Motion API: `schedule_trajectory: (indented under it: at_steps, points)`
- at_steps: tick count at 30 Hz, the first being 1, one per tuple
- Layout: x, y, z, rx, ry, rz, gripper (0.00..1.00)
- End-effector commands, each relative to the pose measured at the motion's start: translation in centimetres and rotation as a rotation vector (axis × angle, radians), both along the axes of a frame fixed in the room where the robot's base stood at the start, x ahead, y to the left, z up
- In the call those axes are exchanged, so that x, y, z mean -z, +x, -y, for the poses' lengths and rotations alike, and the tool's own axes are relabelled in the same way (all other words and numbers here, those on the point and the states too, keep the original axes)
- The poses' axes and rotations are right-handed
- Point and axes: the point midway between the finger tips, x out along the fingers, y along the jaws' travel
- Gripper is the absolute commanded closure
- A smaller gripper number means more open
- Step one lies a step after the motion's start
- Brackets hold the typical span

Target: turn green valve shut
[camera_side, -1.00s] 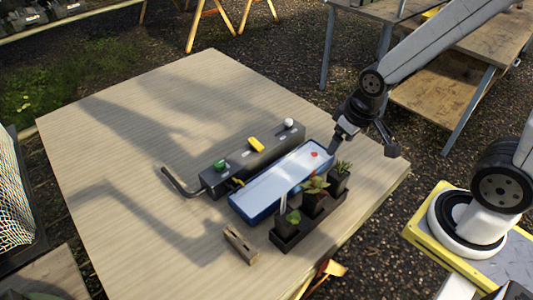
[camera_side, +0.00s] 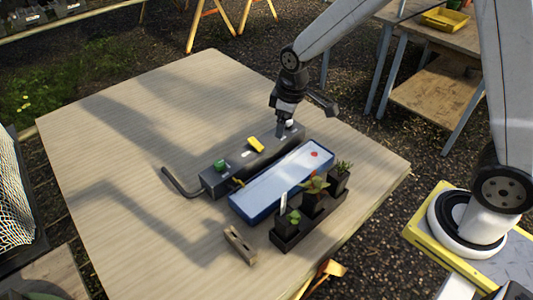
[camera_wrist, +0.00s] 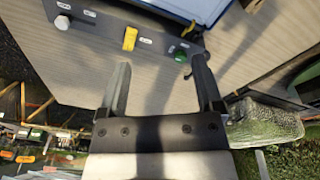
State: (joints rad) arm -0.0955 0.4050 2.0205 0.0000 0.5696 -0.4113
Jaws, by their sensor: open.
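The green valve (camera_side: 220,165) is a small green knob at the left end of the dark grey valve block (camera_side: 236,166). In the wrist view the green valve (camera_wrist: 181,54) shows near the block's right end, ahead of the open jaws and closer to the right finger. My gripper (camera_side: 281,132) is above the block's far right end in the side view, near the white knob (camera_side: 289,123). In the wrist view my gripper (camera_wrist: 160,85) is open with nothing between its fingers. A yellow handle (camera_side: 256,144) sits mid-block, and it also shows in the wrist view (camera_wrist: 129,38).
A blue tray (camera_side: 262,204) with a red spot lies in front of the block. Several potted plants stand in a dark holder (camera_side: 290,240). A bent dark pipe (camera_side: 180,186) leaves the block's left end. A wooden clip (camera_side: 240,244) lies near. The table's left side is clear.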

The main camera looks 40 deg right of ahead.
Motion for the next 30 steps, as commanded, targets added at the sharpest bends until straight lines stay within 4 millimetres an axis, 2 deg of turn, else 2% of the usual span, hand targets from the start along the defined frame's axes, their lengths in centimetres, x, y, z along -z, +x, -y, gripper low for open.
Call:
schedule_trajectory:
  at_steps: [1, 6, 15, 21, 30]
  points:
    - [0.4, 1.2, -0.6, -0.045, -0.006, -0.009, 0.16]
    - [1.7, 4.8, -2.4, -0.202, -0.024, -0.033, 0.16]
    - [4.8, 10.1, -5.9, -0.481, -0.052, -0.077, 0.16]
    - [7.2, 12.8, -8.4, -0.664, -0.066, -0.103, 0.16]
    - [9.8, 14.7, -10.9, -0.846, -0.075, -0.128, 0.16]
